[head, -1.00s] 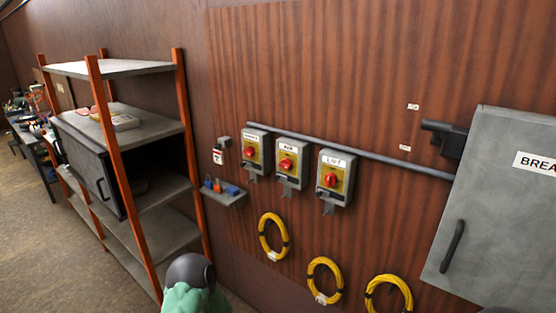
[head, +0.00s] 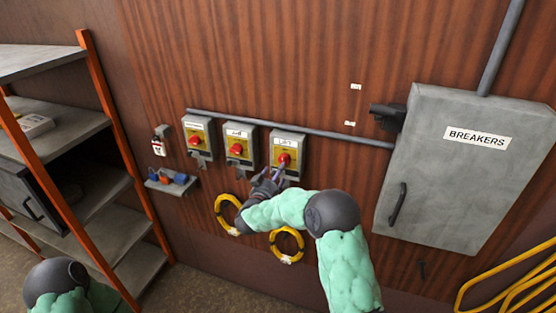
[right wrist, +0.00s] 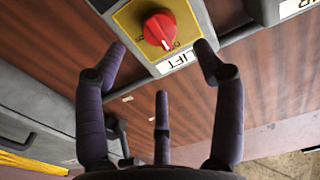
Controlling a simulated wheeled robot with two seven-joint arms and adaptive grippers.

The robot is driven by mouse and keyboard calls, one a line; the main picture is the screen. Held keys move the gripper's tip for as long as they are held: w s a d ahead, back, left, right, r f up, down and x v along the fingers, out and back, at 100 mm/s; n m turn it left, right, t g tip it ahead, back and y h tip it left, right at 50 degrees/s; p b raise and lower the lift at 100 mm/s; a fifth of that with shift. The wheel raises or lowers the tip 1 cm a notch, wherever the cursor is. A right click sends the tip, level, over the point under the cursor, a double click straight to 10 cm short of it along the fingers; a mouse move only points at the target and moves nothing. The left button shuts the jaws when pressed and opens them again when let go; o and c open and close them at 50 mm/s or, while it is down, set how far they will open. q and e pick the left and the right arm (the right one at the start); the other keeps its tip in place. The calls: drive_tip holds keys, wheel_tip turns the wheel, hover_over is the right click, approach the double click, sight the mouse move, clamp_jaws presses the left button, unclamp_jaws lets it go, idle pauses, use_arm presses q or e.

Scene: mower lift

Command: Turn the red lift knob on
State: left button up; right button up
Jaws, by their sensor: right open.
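The red lift knob (head: 284,159) sits on the yellow plate of the rightmost of three grey switch boxes on the wall. In the right wrist view the knob (right wrist: 160,30) shows close, above an upside-down LIFT label (right wrist: 178,62), with a pale mark on its label-side edge. My right gripper (head: 275,178) is just below and in front of this box in the head view. In the right wrist view its fingers (right wrist: 160,50) are spread apart, one to each side of the knob and one lower, with nothing between them. My left gripper is out of view.
Two similar boxes with red knobs (head: 236,149) (head: 195,140) hang to the left. A conduit (head: 330,137) runs above them. Yellow cable coils (head: 287,245) hang below. A grey breaker cabinet (head: 450,185) is at right, an orange-framed shelf (head: 120,235) at left.

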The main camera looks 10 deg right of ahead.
sight(284, 160)
drive_tip(key=p+x, duration=0.1)
drive_tip(key=x, duration=0.6)
drive_tip(key=shift+w+p, duration=0.3)
drive_tip(key=shift+p, duration=0.05)
drive_tip(key=shift+d+r, duration=0.1)
drive_tip(key=c, duration=1.1)
